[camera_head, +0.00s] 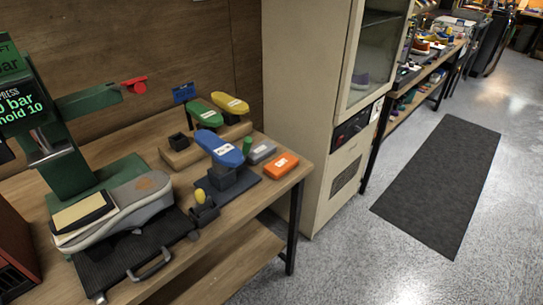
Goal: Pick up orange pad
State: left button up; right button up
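The orange pad (281,166) lies flat near the front right corner of the wooden workbench (262,196). It is a small rounded block with a pale label on top. A grey pad (262,152) lies just behind and to the left of it. Neither of my grippers shows in the head view.
Left of the orange pad, a blue sole-shaped piece (219,148) stands on a dark stand. A beige cabinet (300,120) rises right behind the bench. A dark mat (440,185) lies on the open floor at right.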

aim_at(278, 167)
jog(key=z, duration=1.2)
jog(key=i, duration=1.95)
jog(key=u, duration=2.25)
